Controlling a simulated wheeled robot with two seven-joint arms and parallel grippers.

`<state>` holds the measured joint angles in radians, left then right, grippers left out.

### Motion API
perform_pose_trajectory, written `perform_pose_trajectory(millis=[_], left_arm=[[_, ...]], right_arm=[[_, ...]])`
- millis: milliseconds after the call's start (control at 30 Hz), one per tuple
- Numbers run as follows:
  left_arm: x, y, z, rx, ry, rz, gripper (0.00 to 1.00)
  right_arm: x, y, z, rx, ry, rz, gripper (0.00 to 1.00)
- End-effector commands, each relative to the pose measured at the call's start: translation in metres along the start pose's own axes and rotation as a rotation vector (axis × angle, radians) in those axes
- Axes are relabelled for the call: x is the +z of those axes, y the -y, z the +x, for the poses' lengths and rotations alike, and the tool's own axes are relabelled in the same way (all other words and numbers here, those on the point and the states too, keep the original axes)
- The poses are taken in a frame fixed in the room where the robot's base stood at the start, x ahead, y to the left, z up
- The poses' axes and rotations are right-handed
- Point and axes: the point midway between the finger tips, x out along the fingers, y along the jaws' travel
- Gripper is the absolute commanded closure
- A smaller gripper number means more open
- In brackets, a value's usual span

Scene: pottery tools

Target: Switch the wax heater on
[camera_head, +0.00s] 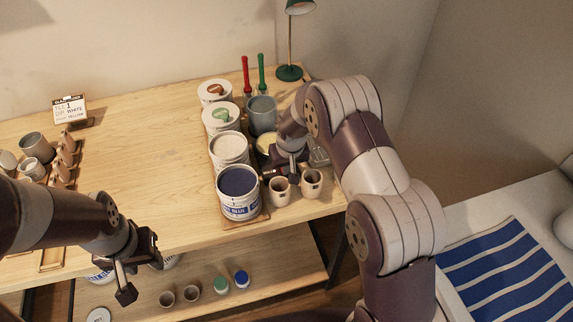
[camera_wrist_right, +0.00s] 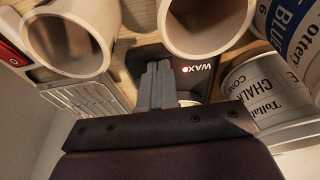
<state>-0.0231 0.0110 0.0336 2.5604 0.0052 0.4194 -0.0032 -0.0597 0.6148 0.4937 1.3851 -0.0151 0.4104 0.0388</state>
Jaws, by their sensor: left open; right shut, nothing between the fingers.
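The wax heater (camera_head: 267,144) stands among the pots on the right of the table, with pale yellow wax in its top, and my right gripper partly hides it. In the right wrist view its dark front (camera_wrist_right: 208,82) carries the word WAX and a glowing red dot beside it. My right gripper (camera_head: 291,172) is shut and empty at the heater's front; its fingertips (camera_wrist_right: 157,68) appear close to the dark front, but I cannot tell if they touch. The switch itself is not clear. My left gripper (camera_head: 128,280) is open and empty, low in front of the table edge.
Two small cups (camera_head: 279,191) (camera_head: 311,183) stand just in front of the right gripper. A blue glaze bucket (camera_head: 239,208) and other white tubs stand left of it. A green lamp (camera_head: 289,72) stands behind. The table middle is clear.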

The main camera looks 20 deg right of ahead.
Motion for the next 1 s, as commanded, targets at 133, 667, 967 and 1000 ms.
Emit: perform_pose_trajectory(millis=[133,667,967,1000], left_arm=[[0.0,0.0,-0.001,0.0,-0.001,0.0,0.57],[-0.001,0.0,-0.002,0.0,-0.001,0.0,0.57],[-0.002,0.0,-0.014,0.0,-0.001,0.0,0.57],[-0.003,0.0,-0.02,0.0,-0.001,0.0,0.57]], right_arm=[[0.0,0.0,0.0,0.0,0.001,0.0,1.0],[-0.016,0.0,-0.004,0.0,0.001,0.0,1.0],[-0.019,0.0,-0.018,0.0,0.0,0.0,1.0],[-0.021,0.0,-0.026,0.0,0.0,0.0,1.0]])
